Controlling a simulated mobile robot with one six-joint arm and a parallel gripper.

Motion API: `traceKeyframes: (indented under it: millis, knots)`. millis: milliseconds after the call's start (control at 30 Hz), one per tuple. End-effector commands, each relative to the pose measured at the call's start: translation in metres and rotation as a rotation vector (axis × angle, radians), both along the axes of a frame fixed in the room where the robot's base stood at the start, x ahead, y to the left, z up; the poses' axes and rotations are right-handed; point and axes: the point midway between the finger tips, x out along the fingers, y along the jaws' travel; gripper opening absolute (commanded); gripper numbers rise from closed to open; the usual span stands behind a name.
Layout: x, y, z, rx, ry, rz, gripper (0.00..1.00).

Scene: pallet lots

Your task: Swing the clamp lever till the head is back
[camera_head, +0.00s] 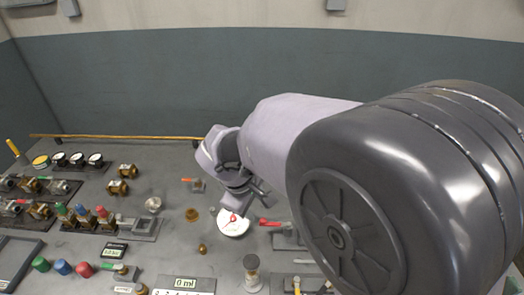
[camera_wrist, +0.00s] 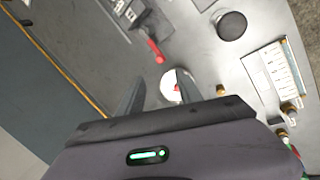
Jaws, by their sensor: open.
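A red-handled lever (camera_head: 268,222) sits on a dark base plate (camera_head: 290,240) right of the table's middle, and looks like the clamp. My arm hides part of this fixture. In the wrist view the red lever (camera_wrist: 155,52) lies beyond my fingertips, joined to grey metal parts (camera_wrist: 128,14) at the top. Whether the clamp's head is down or back is too small to tell. My gripper (camera_head: 243,203) hangs just left of the red lever; in the wrist view my gripper (camera_wrist: 157,86) is open, with nothing held.
A white dial (camera_head: 232,229) with a red pointer lies just below my gripper. Brass pieces (camera_head: 192,214) stand to its left. A grey-topped cylinder (camera_head: 252,272) and a "0 ml" display (camera_head: 184,282) are near the front. Valves and gauges (camera_head: 76,160) crowd the left side.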

Motion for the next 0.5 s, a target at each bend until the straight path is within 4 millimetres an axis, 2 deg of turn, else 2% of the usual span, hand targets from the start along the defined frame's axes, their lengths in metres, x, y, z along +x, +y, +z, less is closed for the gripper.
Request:
traceKeyframes:
  millis: [33,200,333,500]
  knots:
    - [0.004,-0.003,-0.022,-0.002,0.003,-0.002,0.42]
    - [0.019,-0.012,-0.07,0.0,0.004,-0.003,0.42]
    - [0.028,-0.017,-0.095,0.001,0.002,-0.003,0.42]
    - [0.034,-0.019,-0.111,0.002,0.0,-0.002,0.42]
